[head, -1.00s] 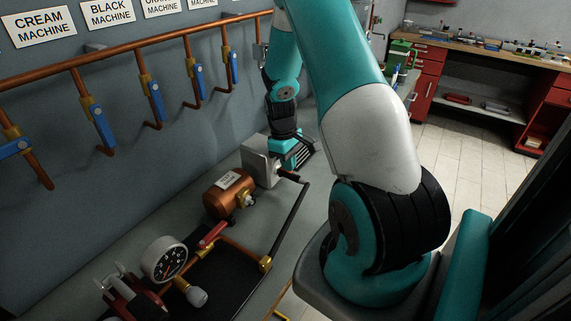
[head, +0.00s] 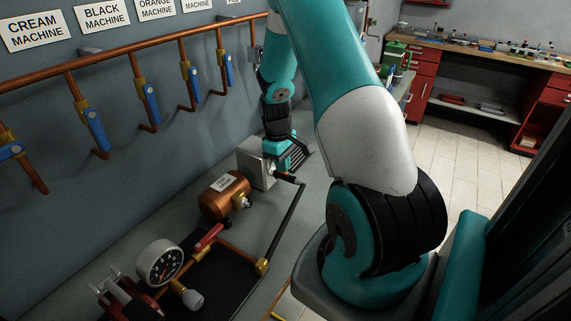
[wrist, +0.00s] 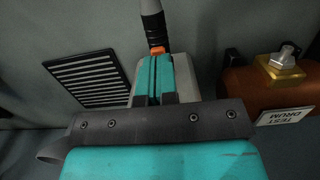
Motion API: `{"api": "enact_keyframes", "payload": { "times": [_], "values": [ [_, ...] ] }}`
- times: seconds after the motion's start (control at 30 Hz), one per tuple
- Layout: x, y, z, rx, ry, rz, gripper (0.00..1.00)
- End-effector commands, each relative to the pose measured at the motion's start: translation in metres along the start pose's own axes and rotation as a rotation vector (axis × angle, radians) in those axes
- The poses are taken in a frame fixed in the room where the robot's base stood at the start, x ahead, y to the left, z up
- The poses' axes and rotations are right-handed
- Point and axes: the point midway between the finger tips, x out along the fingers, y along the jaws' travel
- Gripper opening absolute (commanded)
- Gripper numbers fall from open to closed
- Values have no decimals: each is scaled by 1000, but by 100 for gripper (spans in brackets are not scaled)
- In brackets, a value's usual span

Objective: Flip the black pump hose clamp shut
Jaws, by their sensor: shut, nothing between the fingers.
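My gripper (wrist: 153,68) is shut, its two teal fingers together and empty. In the head view its teal body (head: 292,155) is just right of the grey pump box (head: 254,163); its fingertips are not clear there. In the wrist view the fingers lie in front of the grey box (wrist: 207,75); I cannot tell whether they touch it. A black hose (head: 288,218) runs from the box. In the wrist view a dark hose piece (wrist: 154,32) with an orange band (wrist: 157,50) rises just beyond the fingertips. I cannot clearly make out the black clamp or its position.
A copper test drum (head: 225,195) is close beside the box, with a brass fitting (wrist: 282,67). A gauge (head: 160,262), red lever (head: 209,237) and copper pipes stand nearer. A slotted black vent (wrist: 88,78) is left of the fingers. Blue-handled valves line the wall.

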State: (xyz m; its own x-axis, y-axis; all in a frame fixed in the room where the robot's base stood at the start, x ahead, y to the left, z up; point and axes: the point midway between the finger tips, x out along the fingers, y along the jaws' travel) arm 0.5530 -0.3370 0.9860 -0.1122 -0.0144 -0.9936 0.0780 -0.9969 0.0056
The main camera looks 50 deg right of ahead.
Motion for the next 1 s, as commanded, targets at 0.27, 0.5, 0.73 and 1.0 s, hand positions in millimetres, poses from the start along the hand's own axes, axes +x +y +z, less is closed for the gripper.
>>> {"api": "enact_keyframes", "payload": {
  "times": [0.27,0.5,0.73,1.0],
  "values": [
    [-39,-3,6,-3,0,-2,0],
    [-86,-2,12,-1,2,3,0],
    [-126,-3,17,-2,-3,1,0],
    [-170,-2,30,-8,113,0,40]
  ]
}}
